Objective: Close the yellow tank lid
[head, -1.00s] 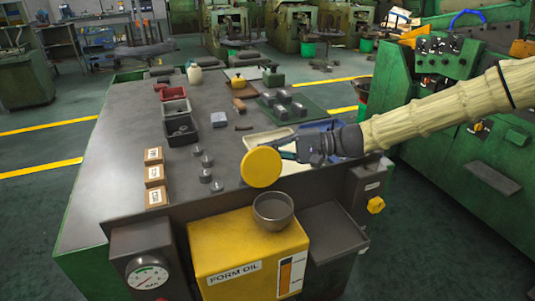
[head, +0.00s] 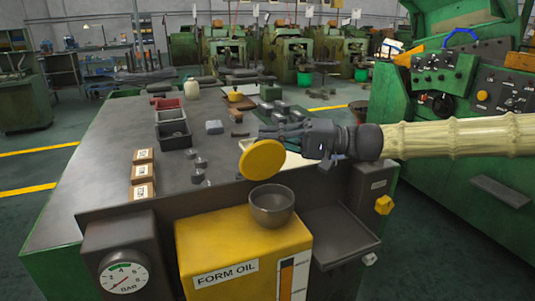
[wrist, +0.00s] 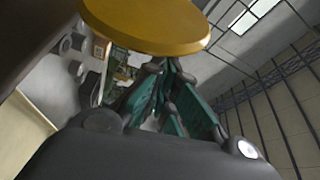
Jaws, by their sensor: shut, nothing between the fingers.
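The yellow round tank lid (head: 262,160) stands raised and tilted above the grey round filler opening (head: 271,207) on top of the yellow FORM OIL tank (head: 225,245). The opening is uncovered. My gripper (head: 280,134) is at the lid's upper right, partly behind it, with its arm reaching in from the right. In the wrist view the lid (wrist: 150,22) fills the top, and the teal fingers (wrist: 168,75) are together just below its edge. The fingers hold nothing. I cannot tell whether they touch the lid. The lid's hinge is hidden.
A pressure gauge (head: 124,277) is left of the tank and a dark tray (head: 335,235) right of it. A yellow knob (head: 384,205) is farther right. Labelled boxes (head: 143,175) and dark bins (head: 172,128) stand on the bench. A green machine (head: 450,130) is at right.

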